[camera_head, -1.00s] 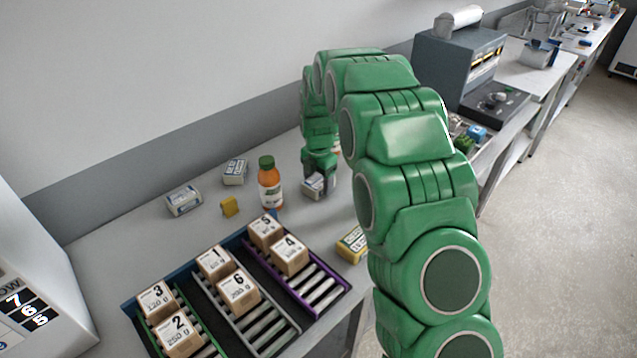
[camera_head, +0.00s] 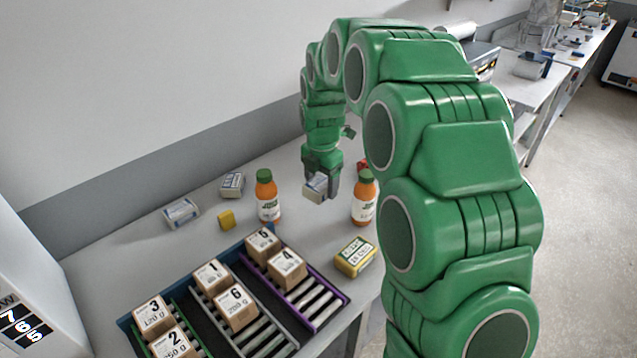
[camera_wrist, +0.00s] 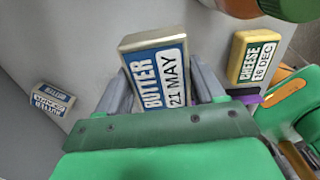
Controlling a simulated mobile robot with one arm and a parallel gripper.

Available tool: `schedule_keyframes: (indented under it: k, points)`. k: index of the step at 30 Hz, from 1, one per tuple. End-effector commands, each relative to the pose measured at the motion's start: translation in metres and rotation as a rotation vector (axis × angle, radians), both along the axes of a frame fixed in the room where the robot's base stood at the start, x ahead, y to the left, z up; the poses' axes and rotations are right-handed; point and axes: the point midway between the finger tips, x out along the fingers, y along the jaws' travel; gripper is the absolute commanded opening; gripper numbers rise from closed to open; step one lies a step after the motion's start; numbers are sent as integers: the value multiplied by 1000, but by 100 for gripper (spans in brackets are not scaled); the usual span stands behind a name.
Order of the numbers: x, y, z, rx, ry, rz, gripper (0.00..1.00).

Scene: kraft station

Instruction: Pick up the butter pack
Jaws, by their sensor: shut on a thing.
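A butter pack (camera_wrist: 157,75) with a blue label reading "BUTTER 21 MAY" is held between the two fingers of my gripper (camera_wrist: 160,88) in the wrist view. In the head view my gripper (camera_head: 322,182) points down, shut on the butter pack (camera_head: 314,188), which is raised above the table. Two other blue-and-white packs, one at the far left (camera_head: 181,212) and one behind it (camera_head: 232,185), lie on the table. One pack reading butter (camera_wrist: 52,100) also shows at the left in the wrist view.
Juice bottles stand left (camera_head: 268,198) and right (camera_head: 364,200) of my gripper. A yellow cheese pack (camera_head: 355,257) lies at the right front. A roller rack (camera_head: 323,313) with numbered boxes is in front.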

Motion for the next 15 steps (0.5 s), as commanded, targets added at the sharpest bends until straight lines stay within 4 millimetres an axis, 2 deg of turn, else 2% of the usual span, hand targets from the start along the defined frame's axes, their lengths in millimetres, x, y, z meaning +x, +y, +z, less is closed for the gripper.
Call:
schedule_keyframes:
  k: [9,15]
  points:
    - [-40,-9,20,1,-3,1,28]
    - [-58,-12,27,2,-3,1,28]
